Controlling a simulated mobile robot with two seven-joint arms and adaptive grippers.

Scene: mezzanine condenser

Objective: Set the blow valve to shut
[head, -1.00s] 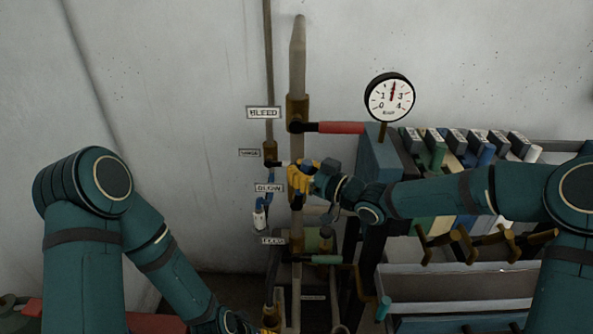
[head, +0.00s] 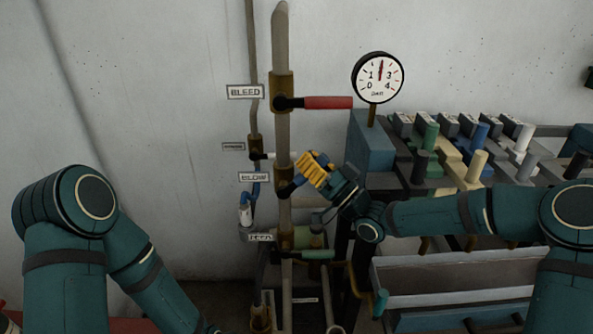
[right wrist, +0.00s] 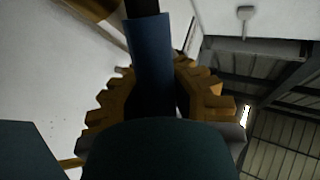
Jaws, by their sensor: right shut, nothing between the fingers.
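The blow valve (head: 285,186) sits on the upright pipe beside the BLOW label (head: 254,177). Its dark lever slants up and to the right from the valve body, and its grip is hidden behind my gripper in the head view. My right gripper (head: 313,168) is at that lever, its yellow fingers right of the pipe. In the right wrist view the lever's blue grip (right wrist: 152,50) runs up between the toothed yellow fingers (right wrist: 160,95), which are shut without a hold on it. My left gripper is out of view.
A red-handled bleed valve (head: 328,103) is above and a green-handled valve (head: 318,254) below on the same pipe. A round gauge (head: 378,78) stands on a blue-grey box (head: 369,143) at right, beside a bank of coloured levers (head: 470,155). The wall at left is clear.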

